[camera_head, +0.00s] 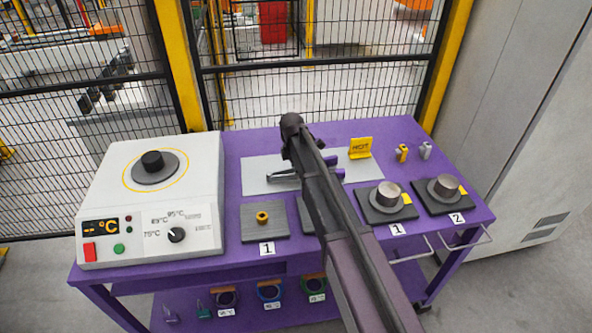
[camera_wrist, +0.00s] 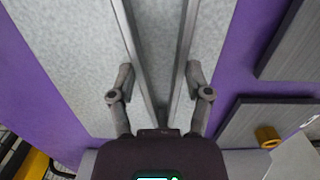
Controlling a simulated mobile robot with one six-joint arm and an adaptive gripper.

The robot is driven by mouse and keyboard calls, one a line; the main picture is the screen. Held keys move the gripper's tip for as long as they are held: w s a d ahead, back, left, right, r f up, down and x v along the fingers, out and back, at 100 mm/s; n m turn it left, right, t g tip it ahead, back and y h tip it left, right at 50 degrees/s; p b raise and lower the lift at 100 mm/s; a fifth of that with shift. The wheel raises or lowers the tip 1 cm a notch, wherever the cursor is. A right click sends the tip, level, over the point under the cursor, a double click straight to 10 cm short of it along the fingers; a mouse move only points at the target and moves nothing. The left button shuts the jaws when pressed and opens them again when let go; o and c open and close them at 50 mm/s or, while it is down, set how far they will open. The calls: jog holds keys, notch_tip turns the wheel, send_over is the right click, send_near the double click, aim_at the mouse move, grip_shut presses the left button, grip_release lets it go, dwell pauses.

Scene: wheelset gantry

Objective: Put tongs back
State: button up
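The tongs (camera_wrist: 185,60) show in the wrist view as two long grey legs. The legs lie over the light grey mat, come closer together toward my palm and run out at the top edge. My gripper (camera_wrist: 160,78) has its two fingers spread, one beside each outer side of the tongs. A narrow gap seems to show at each finger; contact is hard to judge. In the head view the dark tongs or gripper parts (camera_head: 285,176) show low over the grey mat (camera_head: 255,185), and my arm hides much of them.
A hotplate unit (camera_head: 150,215) stands left on the purple table. A plate with a brass ring (camera_head: 262,217) lies near the front. Two plates with metal cylinders (camera_head: 389,195) (camera_head: 444,187) are right. A yellow HOT sign (camera_head: 360,147) stands behind. A mesh fence (camera_head: 330,95) is beyond.

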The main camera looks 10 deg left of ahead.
jog(key=shift+o, duration=0.4)
jog(key=shift+r, duration=0.15)
notch_tip(320, 180, up, 12)
jog(key=p, duration=1.2)
jog(key=shift+s+a, duration=0.15)
jog(key=shift+a, duration=0.2)
dwell(0.5)
jog(key=s+d+m, duration=2.2)
jog(key=s+d, duration=0.2)
jog(key=d, duration=0.3)
jog(key=shift+y, duration=0.4)
